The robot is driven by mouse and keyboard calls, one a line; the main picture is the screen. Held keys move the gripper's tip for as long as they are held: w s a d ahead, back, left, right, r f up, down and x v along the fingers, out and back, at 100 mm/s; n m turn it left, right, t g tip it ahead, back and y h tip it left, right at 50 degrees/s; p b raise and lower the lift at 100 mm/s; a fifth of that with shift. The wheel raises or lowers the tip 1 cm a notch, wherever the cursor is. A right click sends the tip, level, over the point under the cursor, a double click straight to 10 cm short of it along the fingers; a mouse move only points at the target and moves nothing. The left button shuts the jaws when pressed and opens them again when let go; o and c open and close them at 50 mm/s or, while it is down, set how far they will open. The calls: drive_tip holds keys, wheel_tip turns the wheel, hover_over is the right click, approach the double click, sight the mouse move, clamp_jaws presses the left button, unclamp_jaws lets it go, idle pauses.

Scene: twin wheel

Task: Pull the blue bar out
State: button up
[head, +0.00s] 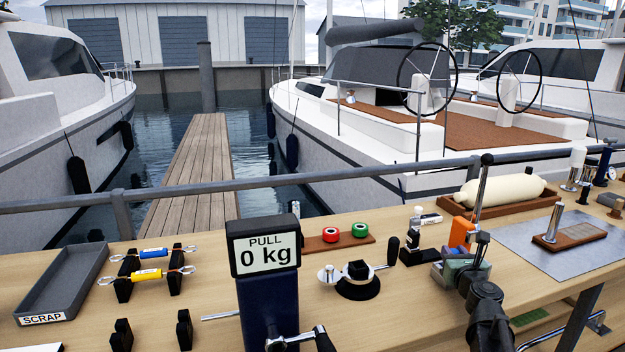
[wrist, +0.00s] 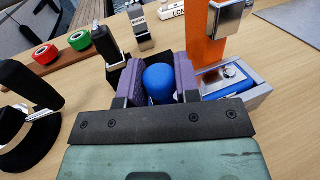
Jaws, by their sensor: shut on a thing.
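My gripper (head: 466,262) is low over the bench right of centre, beside an upright orange part (head: 461,233). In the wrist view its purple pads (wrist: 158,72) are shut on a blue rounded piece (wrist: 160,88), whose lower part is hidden. Right of it, another blue piece (wrist: 228,80) lies in a grey metal housing (wrist: 250,92) below the orange part (wrist: 205,35). I cannot tell if the two blue pieces are joined. At the left of the head view, a blue bar (head: 153,253) with ringed ends lies across black stands, out of reach of the jaws.
A yellow bar (head: 146,276) lies on stands in front of the blue bar, beside a grey scrap tray (head: 62,285). The pull gauge (head: 264,248) reads 0 kg. A black-knobbed crank (head: 358,280) stands left of my gripper. A tall lever (head: 483,190) rises close behind it.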

drive_tip(key=o, duration=1.1)
drive_tip(key=shift+c, duration=0.2)
drive_tip(key=shift+s, duration=0.15)
